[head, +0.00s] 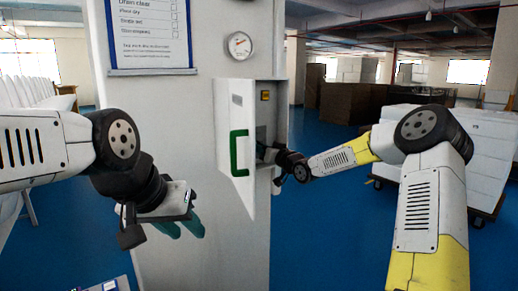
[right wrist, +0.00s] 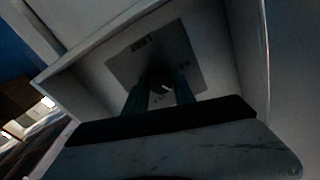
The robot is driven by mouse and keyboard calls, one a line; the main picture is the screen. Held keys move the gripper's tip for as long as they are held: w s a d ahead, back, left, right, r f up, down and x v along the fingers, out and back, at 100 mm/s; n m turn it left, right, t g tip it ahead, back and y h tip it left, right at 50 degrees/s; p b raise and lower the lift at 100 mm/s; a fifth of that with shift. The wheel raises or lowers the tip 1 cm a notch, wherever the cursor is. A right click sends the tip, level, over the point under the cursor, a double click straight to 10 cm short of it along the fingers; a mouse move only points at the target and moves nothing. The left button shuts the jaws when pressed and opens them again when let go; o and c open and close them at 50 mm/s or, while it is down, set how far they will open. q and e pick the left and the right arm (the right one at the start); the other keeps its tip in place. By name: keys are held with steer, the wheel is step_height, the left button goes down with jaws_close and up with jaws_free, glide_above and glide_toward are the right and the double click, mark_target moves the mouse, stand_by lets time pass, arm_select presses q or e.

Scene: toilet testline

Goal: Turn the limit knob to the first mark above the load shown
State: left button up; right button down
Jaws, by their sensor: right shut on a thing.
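The limit knob (right wrist: 158,83) is a dark round knob with a pale mark, on a grey plate (right wrist: 135,62) lettered "LIMIT" inside an open wall box. My right gripper (right wrist: 160,95) has its two teal fingers on either side of the knob and is shut on it. In the head view its fingers are hidden inside the box (head: 248,100). The scale marks around the knob are too dark to read. A round dial gauge (head: 240,45) with a red needle is above the box; its reading is too small to tell. My left gripper (head: 180,228) is open and empty, left of the box.
The box door (head: 233,165) with a green handle (head: 239,153) stands open, left of my right gripper. A small yellow part (head: 265,95) is inside the box. A checklist board (head: 150,35) hangs on the wall. White stacked goods (head: 485,150) stand at right.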

steer(key=shift+f, duration=0.15)
steer(key=c, duration=1)
jaws_free()
steer(key=shift+c, duration=0.2)
steer(key=v, duration=0.7)
steer(key=shift+s+d, duration=0.2)
steer(key=shift+s, duration=0.15)
